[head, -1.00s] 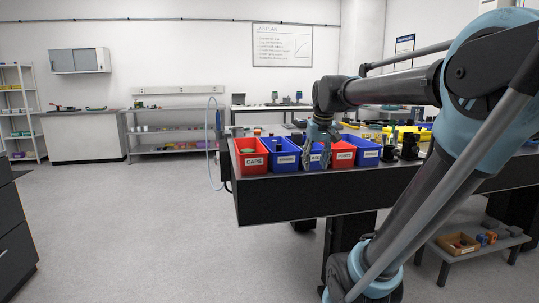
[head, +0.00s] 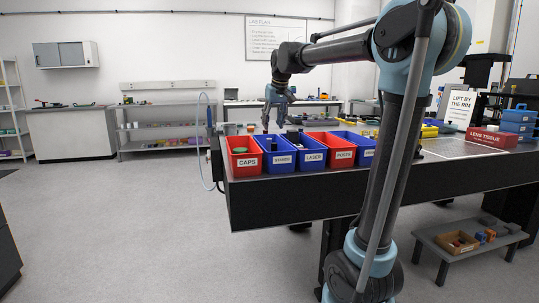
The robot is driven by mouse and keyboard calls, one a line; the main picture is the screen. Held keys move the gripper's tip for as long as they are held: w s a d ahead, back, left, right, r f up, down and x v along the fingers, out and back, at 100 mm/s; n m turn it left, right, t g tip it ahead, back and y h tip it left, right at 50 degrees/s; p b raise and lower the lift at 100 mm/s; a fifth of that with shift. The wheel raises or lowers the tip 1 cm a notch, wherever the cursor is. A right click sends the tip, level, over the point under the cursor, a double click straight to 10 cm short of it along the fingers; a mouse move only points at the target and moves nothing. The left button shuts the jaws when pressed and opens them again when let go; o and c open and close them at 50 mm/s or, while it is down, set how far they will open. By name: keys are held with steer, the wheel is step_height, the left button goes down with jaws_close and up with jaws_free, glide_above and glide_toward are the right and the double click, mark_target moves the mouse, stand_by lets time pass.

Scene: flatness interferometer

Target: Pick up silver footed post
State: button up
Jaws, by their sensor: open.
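I cannot make out a silver footed post for certain at this size. Along the front of the dark optical table (head: 290,205) stands a row of bins. The red bin labelled POSTS (head: 343,156) is fourth from the left, and its contents are too small to tell. My gripper (head: 278,128) is open and points down, above the back of the blue bins. Nothing shows between its fingers.
The row also holds a red CAPS bin (head: 246,162), a blue STANDS bin (head: 283,160), a blue LASER bin (head: 313,157) and a blue bin partly behind my arm. A red lens tissue box (head: 499,140) and a "lift by the rim" sign (head: 459,107) are at right.

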mark_target(269, 146)
steer(key=x, duration=0.7)
steer(key=shift+a+f, duration=0.15)
steer(key=shift+f, duration=0.1)
steer(key=shift+x, duration=2.8)
steer(key=shift+w, duration=0.1)
steer(key=shift+d, duration=0.2)
jaws_close()
